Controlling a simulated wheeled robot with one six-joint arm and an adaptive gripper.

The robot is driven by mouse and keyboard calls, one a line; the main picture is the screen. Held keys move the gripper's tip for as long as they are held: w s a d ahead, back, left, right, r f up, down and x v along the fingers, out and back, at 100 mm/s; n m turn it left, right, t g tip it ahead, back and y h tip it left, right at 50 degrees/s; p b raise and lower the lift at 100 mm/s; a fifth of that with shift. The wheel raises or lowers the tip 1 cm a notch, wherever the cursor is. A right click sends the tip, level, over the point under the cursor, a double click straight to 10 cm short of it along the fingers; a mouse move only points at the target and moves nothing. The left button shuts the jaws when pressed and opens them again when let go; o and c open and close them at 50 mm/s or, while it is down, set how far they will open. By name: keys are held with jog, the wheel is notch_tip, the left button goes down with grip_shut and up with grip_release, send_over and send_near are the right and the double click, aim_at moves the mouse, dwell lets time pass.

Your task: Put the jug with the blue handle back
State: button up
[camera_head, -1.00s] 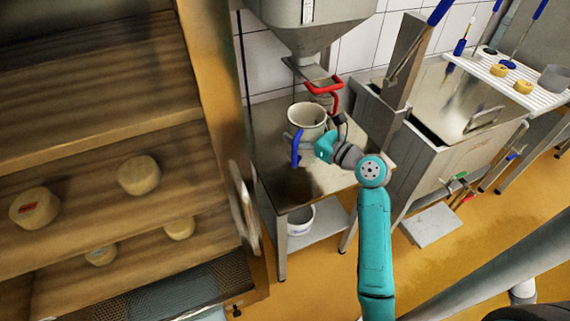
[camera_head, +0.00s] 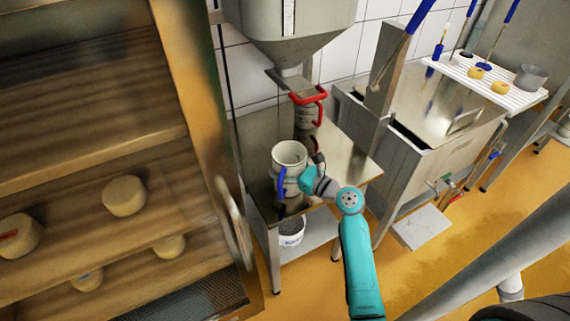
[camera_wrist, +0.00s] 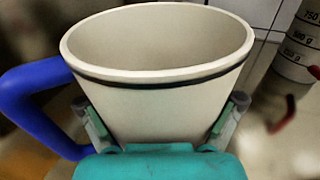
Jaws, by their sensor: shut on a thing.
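The jug (camera_head: 290,156) is cream-white and upright, with a blue handle (camera_head: 281,183) on its left side. My gripper (camera_head: 306,181) is shut on the jug's body from the front right. In the wrist view the jug (camera_wrist: 160,95) fills the middle, its open rim up, with a finger on each side of its wall and the blue handle (camera_wrist: 32,105) at the left. The part of the jug I see inside looks empty. It appears near the front edge of the steel table (camera_head: 345,160); whether its base touches the table I cannot tell.
A white bucket (camera_head: 291,232) is on the lower shelf. A wooden cheese rack (camera_head: 150,235) is close on the left, a steel vat (camera_head: 425,125) on the right. The table's right part is clear.

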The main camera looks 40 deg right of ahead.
jog(key=shift+f, duration=0.1)
jog(key=o, duration=1.5)
